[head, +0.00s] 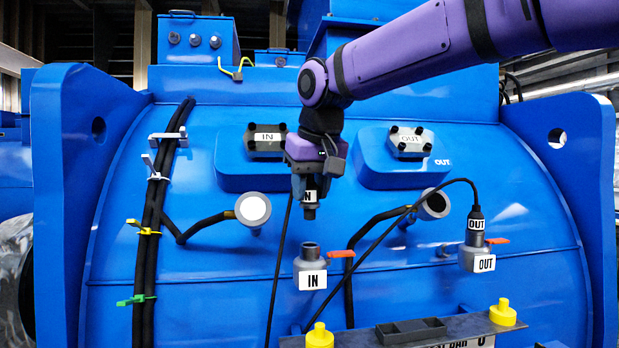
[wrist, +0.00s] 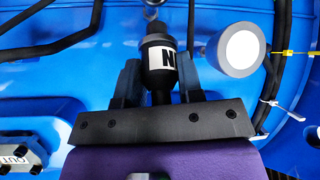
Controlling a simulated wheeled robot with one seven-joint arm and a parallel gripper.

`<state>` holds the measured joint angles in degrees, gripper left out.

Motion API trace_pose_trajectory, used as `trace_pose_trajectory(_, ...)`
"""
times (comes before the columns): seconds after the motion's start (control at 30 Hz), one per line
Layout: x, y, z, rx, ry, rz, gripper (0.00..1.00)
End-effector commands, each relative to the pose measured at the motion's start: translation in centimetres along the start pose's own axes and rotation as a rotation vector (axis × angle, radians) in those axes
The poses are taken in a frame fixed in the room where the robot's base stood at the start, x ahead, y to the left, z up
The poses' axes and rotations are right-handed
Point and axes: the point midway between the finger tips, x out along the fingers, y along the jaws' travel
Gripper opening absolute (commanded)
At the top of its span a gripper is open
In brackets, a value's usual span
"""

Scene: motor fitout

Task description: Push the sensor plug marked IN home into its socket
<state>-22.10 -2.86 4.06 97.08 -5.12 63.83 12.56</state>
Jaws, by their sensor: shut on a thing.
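My gripper (head: 308,185) is shut on the black sensor plug with the white IN label (head: 309,196). In the head view the plug points down, a little above the grey IN socket (head: 311,262), with a visible gap between them. The socket has a white IN label and an orange lever (head: 341,254) on its right. In the wrist view the plug (wrist: 159,77) sits between the two fingers of my gripper (wrist: 160,85), its label partly cut off. A grey round part beyond the plug is only partly seen there.
The OUT plug (head: 475,220) sits on the OUT socket (head: 478,258) at the right. A shelf (head: 463,327) with yellow caps (head: 503,312) is below. Black cables hang around the IN socket. A capped grey port (head: 253,210) is to the left.

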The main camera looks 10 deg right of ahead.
Motion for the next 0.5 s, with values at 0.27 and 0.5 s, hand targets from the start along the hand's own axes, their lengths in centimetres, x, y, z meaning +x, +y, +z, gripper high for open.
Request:
trace_pose_trajectory(0.27, 2.1, 0.0, 0.9, 0.000, 0.000, 0.000, 0.02)
trace_pose_trajectory(0.5, 3.0, 0.0, 1.2, 0.000, 0.001, 0.000, 0.02)
